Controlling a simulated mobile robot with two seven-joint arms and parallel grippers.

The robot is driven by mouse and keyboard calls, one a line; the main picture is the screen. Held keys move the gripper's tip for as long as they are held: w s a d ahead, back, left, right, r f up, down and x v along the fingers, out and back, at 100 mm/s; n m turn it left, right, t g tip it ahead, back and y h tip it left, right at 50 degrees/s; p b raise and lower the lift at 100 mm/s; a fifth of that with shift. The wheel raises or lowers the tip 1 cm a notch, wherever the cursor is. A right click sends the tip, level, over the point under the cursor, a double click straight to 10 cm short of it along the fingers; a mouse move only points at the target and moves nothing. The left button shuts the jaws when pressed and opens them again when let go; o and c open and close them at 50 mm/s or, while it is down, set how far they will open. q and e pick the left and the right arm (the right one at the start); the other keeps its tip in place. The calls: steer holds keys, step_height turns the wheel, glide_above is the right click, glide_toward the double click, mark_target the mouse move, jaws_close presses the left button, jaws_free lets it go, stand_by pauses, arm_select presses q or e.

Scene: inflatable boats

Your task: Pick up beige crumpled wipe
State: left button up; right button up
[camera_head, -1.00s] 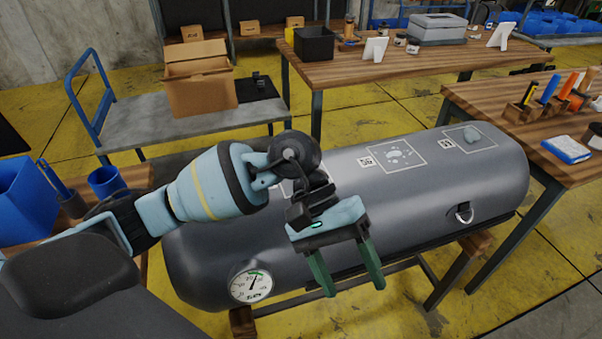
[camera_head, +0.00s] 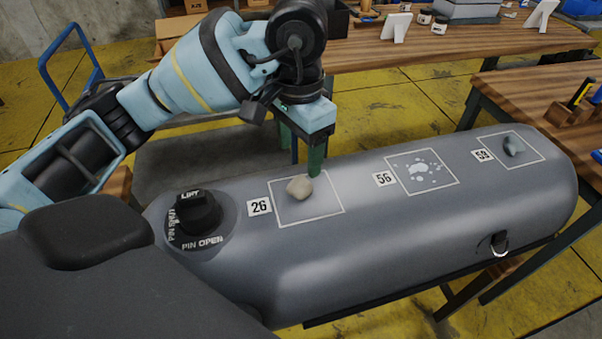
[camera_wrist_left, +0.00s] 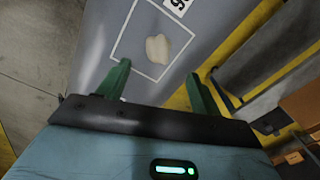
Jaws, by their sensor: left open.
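The beige crumpled wipe (camera_head: 300,187) is a small lump inside a white outlined square beside the label 26, on top of the grey inflatable tube (camera_head: 360,240). My left gripper (camera_head: 303,163) is open and empty, pointing down just behind the wipe, with one green fingertip close to it in the head view. In the left wrist view, the wipe (camera_wrist_left: 158,48) shows beyond the open left fingers (camera_wrist_left: 156,72), roughly in line with the gap between them. Whether a finger touches it I cannot tell. My right gripper is not in view.
A square with pale spots (camera_head: 421,170) is by label 56, and a grey-blue lump (camera_head: 514,147) lies in the square by label 59. A black knob (camera_head: 198,212) stands at the tube's left. Wooden tables (camera_head: 440,45) stand behind and right.

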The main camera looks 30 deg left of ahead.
mark_target(299, 183)
arm_select(q)
steer(key=shift+s+d, duration=0.15)
steer(key=shift+s, duration=0.1)
steer(key=shift+f, duration=3.85)
steer(key=c, duration=1.1)
